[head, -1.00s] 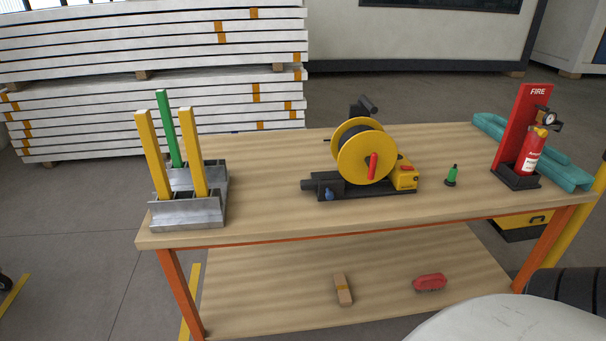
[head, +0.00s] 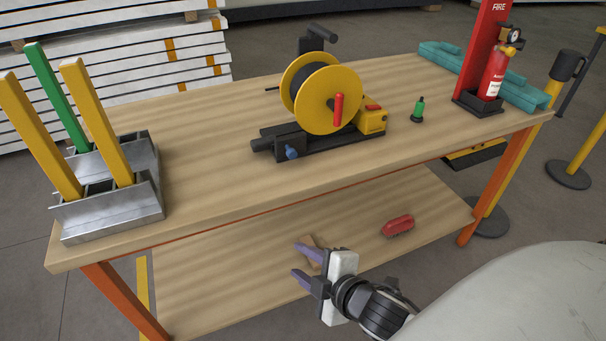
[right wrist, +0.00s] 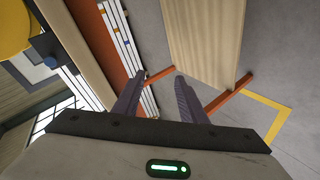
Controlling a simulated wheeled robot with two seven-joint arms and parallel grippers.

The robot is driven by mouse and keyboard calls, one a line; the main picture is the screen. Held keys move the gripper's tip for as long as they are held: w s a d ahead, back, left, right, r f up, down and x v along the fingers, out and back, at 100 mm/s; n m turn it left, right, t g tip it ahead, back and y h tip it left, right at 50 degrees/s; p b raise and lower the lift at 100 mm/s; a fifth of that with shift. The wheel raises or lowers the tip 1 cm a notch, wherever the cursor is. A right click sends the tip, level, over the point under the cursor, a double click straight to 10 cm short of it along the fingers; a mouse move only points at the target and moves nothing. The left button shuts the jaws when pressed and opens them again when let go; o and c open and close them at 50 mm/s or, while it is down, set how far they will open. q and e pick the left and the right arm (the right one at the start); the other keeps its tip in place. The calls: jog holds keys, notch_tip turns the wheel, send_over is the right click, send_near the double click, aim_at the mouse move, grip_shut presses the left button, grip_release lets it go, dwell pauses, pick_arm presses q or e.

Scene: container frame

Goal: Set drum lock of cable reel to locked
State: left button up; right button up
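The cable reel (head: 328,108) stands on the table top, with a yellow drum, a red handle (head: 338,110) on its face and a black base. A blue knob (head: 291,152) sits at the front left of the base; which part is the drum lock is not certain. My right gripper (head: 297,261) is open and empty, in front of the table and below the level of its top, its purple fingers pointing left. In the right wrist view its fingers (right wrist: 155,98) are apart with nothing between them. Part of the yellow drum (right wrist: 15,28) shows at upper left there. My left gripper is not in view.
The table (head: 215,180) has a lower shelf (head: 220,270) with a red brush (head: 397,225) and a wooden block partly behind my gripper. A metal rack (head: 112,215) with upright bars stands left; a green bottle (head: 418,109) and fire extinguisher (head: 491,75) stand right. The top before the reel is clear.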

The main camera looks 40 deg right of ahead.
jog(key=w+d+r+n+t+h+b, duration=0.2)
jog(key=w+d+r+n+t+b, duration=0.1)
jog(key=w+d+r+n+b, duration=0.25)
jog(key=n+t+h+b, duration=0.2)
jog(key=n, duration=0.2)
send_near(294, 155)
jog(key=x, duration=0.8)
jog(key=shift+w+d, duration=0.1)
jog(key=shift+w, duration=0.3)
grip_shut()
